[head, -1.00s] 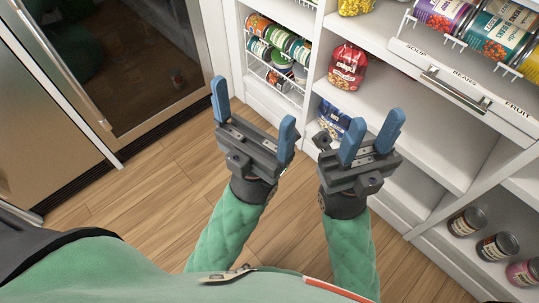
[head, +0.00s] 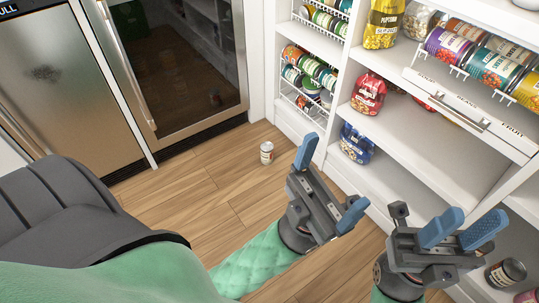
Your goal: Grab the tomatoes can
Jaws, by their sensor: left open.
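A small can (head: 267,153) with a pale and reddish label stands upright on the wooden floor, left of the shelves; its label is too small to read, so I cannot tell if it is the tomatoes can. My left gripper (head: 330,182) is open and empty, in front of the shelves and to the right of this can in the picture, apart from it. My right gripper (head: 462,229) is also open and empty, at the lower right, in front of the shelves.
White shelves (head: 430,143) at the right hold cans, a red bag (head: 368,94), a blue bag (head: 356,144) and a yellow bag (head: 384,22). Wire racks hold more cans (head: 308,64). A glass-door fridge (head: 185,65) stands at the back left. The floor (head: 195,190) around the can is clear.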

